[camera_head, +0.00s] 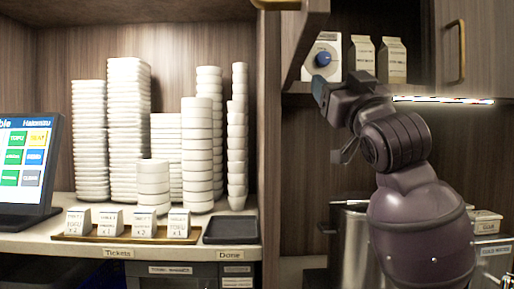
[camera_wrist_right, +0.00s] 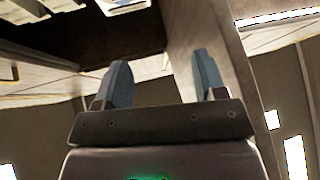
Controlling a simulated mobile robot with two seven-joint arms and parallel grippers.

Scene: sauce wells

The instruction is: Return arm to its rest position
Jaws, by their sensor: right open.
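My right arm comes in from the right in the head view, raised in front of the shelf opening. Its gripper (camera_head: 322,92) is near the white box with the blue dial. In the right wrist view the two blue-grey fingers of the right gripper (camera_wrist_right: 163,85) stand wide apart with nothing between them. The fingers point up toward the cabinet's dark inside and a wooden panel. My left gripper shows in neither view.
A white box with a blue dial (camera_head: 324,58) and two cartons (camera_head: 392,60) stand on the upper shelf. Stacked white bowls (camera_head: 128,130), a ticket tray (camera_head: 104,239), a dark tray (camera_head: 231,231) and a screen (camera_head: 25,160) occupy the left counter. A metal container (camera_head: 350,240) stands behind my arm.

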